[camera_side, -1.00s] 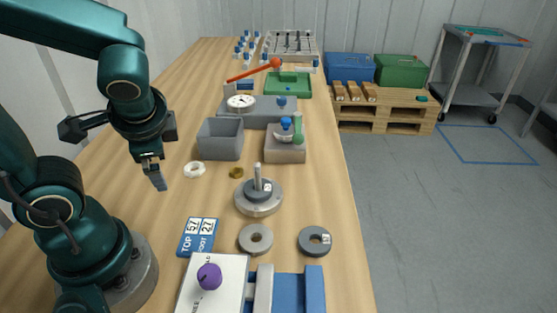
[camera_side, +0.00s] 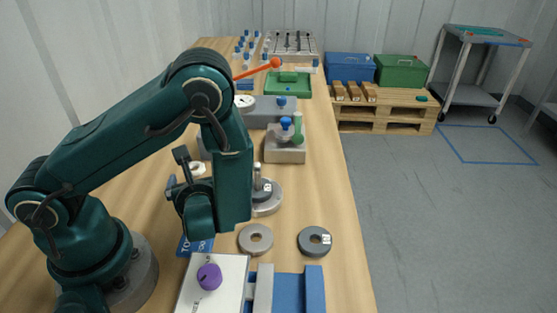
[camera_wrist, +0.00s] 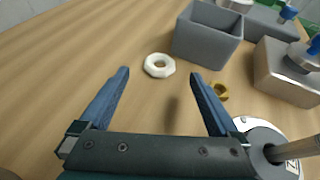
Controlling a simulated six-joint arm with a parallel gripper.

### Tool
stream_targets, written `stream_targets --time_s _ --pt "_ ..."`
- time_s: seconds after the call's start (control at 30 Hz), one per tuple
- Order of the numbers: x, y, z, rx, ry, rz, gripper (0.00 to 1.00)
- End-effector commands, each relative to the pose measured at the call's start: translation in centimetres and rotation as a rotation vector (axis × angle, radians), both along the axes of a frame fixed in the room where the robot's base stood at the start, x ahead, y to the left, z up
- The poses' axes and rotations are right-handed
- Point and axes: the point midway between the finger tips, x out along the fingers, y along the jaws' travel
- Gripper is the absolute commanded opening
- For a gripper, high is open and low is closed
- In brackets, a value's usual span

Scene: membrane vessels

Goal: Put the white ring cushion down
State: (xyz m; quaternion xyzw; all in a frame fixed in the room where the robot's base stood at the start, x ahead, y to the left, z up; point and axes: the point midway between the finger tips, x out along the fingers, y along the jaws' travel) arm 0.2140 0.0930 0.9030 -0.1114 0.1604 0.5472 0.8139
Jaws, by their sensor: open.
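The white ring cushion (camera_wrist: 159,65) lies flat on the wooden table in the wrist view, its hole facing up. It also shows partly in the side view (camera_side: 197,168), beside my arm. My gripper (camera_wrist: 160,74) is open with nothing between its fingers. In the wrist view the ring appears between and slightly beyond the fingertips, apart from both.
A grey open bin (camera_wrist: 207,35) stands just beyond the ring. A small brass ring (camera_wrist: 219,91) lies near the right finger. A round metal base with an upright post (camera_side: 267,198) stands to the right. Two grey rings (camera_side: 256,239) (camera_side: 315,241) lie nearer the front.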

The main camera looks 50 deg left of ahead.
Motion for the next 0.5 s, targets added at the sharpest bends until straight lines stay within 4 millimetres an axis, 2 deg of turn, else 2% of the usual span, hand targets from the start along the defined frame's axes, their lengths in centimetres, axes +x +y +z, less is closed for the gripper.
stream_targets --time_s 0.13,0.5 --pt "0.2 0.6 -0.4 0.005 0.008 -0.006 0.97" --pt "1.5 3.8 -1.9 0.002 0.006 -0.003 0.97"
